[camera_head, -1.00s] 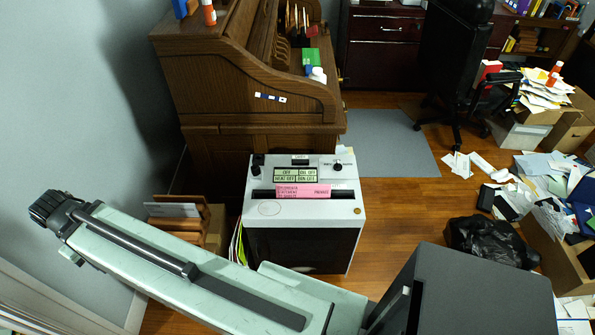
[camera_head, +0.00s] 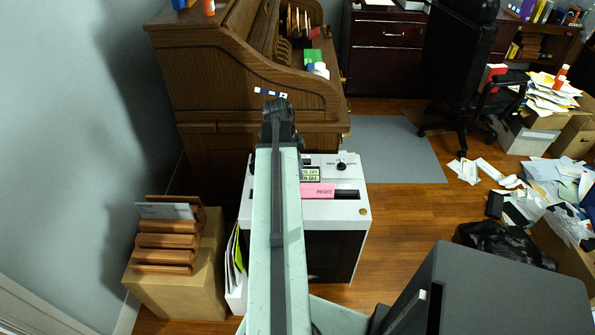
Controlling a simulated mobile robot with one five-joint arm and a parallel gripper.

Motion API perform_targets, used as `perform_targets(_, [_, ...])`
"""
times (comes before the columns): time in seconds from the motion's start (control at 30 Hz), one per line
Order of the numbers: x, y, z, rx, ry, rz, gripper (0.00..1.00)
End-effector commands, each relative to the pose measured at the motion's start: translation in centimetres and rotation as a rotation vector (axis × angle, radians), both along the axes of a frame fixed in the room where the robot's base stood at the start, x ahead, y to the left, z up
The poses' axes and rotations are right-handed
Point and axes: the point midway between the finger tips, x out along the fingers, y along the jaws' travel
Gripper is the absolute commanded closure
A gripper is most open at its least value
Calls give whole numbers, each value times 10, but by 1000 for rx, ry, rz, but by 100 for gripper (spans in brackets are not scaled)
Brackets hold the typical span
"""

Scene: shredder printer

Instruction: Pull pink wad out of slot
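The pink wad (camera_head: 319,191) is a flat pink strip with dark print, lying in the dark slot (camera_head: 347,194) on top of a white shredder (camera_head: 350,212). Its left part is hidden behind my arm. My arm reaches up across the left half of the shredder. My gripper (camera_head: 279,108) is at the arm's far end, in front of the wooden desk and beyond the slot in the picture. It is dark and seen from behind, so its fingers cannot be made out. No contact with the pink wad shows.
A wooden roll-top desk (camera_head: 210,95) stands behind the shredder. A wooden letter rack (camera_head: 165,255) on a cardboard box is at left, with folders (camera_head: 236,262) beside the shredder. A black bag (camera_head: 500,240) and scattered papers lie right. Floor right of the shredder is clear.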

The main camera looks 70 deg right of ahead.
Motion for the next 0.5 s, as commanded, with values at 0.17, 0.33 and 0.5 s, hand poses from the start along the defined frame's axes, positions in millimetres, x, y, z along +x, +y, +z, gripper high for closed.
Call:
perform_targets(0.17, [0,0,-5,0,0,0,63])
perform_targets(0.33, [-4,-1,-27,1,0,3,63])
perform_targets(0.5, [-11,-4,-58,1,0,4,63])
